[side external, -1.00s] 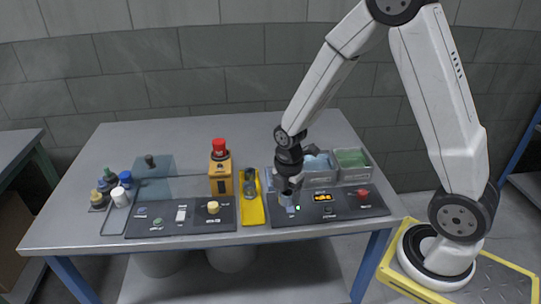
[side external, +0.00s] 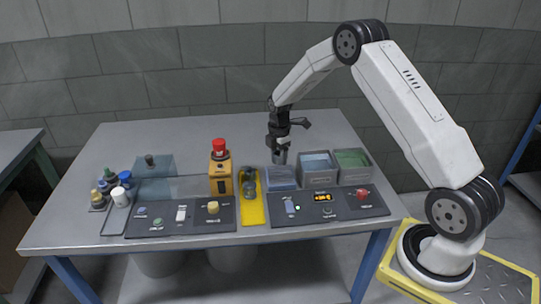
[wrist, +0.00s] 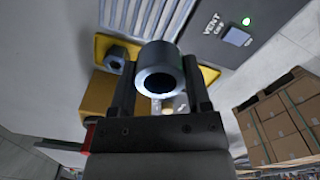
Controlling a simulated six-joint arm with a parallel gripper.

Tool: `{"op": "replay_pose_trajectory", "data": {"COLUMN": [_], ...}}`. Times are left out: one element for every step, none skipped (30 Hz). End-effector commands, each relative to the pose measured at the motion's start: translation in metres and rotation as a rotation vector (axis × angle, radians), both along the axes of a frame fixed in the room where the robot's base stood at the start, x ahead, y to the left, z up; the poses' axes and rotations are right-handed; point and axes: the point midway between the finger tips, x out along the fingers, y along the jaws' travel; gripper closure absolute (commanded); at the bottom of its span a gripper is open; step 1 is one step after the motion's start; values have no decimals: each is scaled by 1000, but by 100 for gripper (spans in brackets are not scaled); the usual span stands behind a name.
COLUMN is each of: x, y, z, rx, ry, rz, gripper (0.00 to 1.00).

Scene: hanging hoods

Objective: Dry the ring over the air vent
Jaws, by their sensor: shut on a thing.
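My gripper (side external: 280,151) is shut on a dark grey metal ring (wrist: 160,72). The ring is a short thick tube with its open end toward the wrist camera; in the side view it shows small below the fingers (side external: 280,158). The air vent (side external: 281,179) is a blue-grey slatted grille behind the control panel; its slats also show in the wrist view (wrist: 150,20). The ring is held above the vent's back part, apart from it. The vent switch (side external: 290,204), labelled VENT in the wrist view (wrist: 237,36), has a lit green lamp beside it.
Two open bins, blue (side external: 318,165) and green (side external: 353,162), stand right of the vent. A yellow tray (side external: 252,212) with dark parts lies left of it. Small bottles (side external: 112,185) sit at the far left.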

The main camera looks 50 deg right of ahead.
Motion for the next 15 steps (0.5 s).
{"op": "replay_pose_trajectory", "data": {"x": [3, 5, 6, 7, 8, 9, 10, 10, 11, 11, 11, 11, 11, 11, 11], "y": [-8, -11, -15, -18, -20, -22, -24, -25, -26, -26, -27, -27, -27, -27, -27], "z": [-2, -3, -3, -4, -4, -5, -5, -5, -5, -5, -5, -5, -5, -5, -5], "rx": [0, 0, 0, 0, 0, 0, 0, 0, 0, 0, 0, 0, 0, 0, 0], "ry": [-1, -1, 0, -1, -1, 0, 0, -1, -1, -1, -1, -1, -1, -1, -1], "rz": [-13, -19, -27, -31, -35, -39, -41, -43, -45, -45, -46, -46, -46, -46, -46], "gripper": [99, 99, 99, 99, 99, 99, 99, 99, 99, 99, 99, 99, 99, 99, 99]}}
